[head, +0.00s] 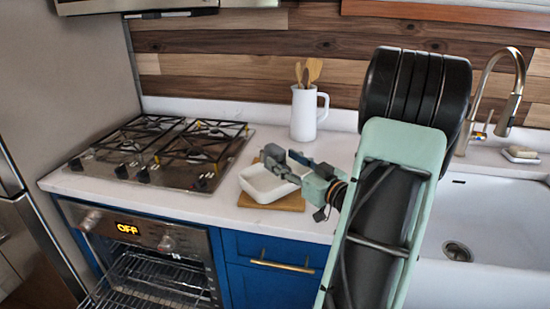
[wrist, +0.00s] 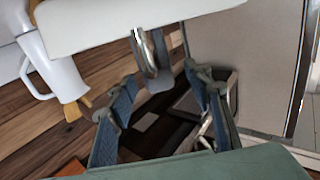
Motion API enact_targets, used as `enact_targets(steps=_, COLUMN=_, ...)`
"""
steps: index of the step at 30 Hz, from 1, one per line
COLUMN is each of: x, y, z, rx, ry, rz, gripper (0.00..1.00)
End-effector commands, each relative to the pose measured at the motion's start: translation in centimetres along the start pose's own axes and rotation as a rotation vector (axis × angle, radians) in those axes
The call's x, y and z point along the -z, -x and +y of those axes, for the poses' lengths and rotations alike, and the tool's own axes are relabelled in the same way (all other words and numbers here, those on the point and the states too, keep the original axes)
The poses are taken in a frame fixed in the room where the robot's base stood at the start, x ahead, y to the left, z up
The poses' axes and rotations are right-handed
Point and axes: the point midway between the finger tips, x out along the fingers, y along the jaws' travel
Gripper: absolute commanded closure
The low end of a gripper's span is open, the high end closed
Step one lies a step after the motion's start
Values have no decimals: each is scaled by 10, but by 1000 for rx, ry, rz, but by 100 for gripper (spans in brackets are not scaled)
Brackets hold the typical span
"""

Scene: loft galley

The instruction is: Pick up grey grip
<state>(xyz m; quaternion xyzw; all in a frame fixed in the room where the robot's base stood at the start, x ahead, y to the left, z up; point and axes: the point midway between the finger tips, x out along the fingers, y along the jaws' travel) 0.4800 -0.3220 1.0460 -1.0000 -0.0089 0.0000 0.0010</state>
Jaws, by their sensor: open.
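A grey grip with a shiny metallic face (wrist: 148,55) shows in the wrist view, against the edge of a white dish (wrist: 120,12). In the head view the white dish (head: 262,189) sits on the counter, and grey parts above it overlap my gripper, so I cannot separate the grip clearly there. My gripper (wrist: 160,78) is open, its two fingers apart on either side of the grip's end in the wrist view. It also shows low over the dish in the head view (head: 284,168). Whether a finger touches the grip I cannot tell.
A wooden board (head: 289,204) lies under the dish. A white pitcher (head: 304,116) with wooden utensils stands behind. A gas hob (head: 167,150) is at left, above an open oven (head: 150,280). A sink (head: 490,235) and tap (head: 510,105) are at right.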

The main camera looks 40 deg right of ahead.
Motion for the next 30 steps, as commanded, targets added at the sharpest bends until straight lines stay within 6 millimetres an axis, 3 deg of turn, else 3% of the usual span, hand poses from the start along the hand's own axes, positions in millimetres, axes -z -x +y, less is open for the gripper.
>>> enact_targets(steps=12, x=1, y=-50, z=2, rx=1, ry=1, rz=1, gripper=54)
enact_targets(steps=18, x=1, y=-51, z=3, rx=-1, ry=1, rz=0, gripper=54)
enact_targets(steps=30, x=1, y=-50, z=3, rx=-1, ry=1, rz=0, gripper=97)
